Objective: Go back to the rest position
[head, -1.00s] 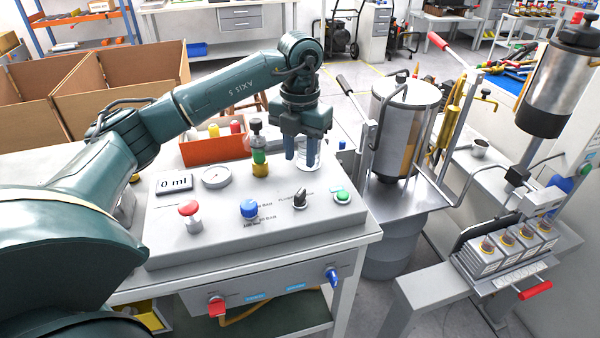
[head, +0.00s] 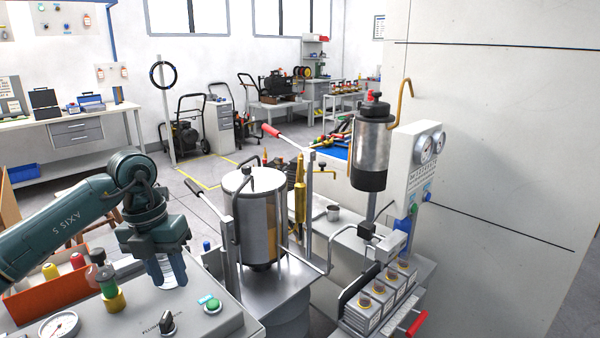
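My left arm comes in from the left in the head view. Its gripper (head: 168,272) points down over the grey test panel (head: 120,318), near the panel's back edge. Its two blue fingers are apart, with a clear glass vessel (head: 173,268) at them. I cannot tell whether the fingers press on the glass or only stand around it. My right gripper is not in view.
A bottle with a green and yellow body (head: 109,288) and an orange bin (head: 48,298) stand left of the gripper. A metal cylinder on a stand (head: 252,215) is to the right. A large pale wall or cabinet (head: 500,150) fills the right side.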

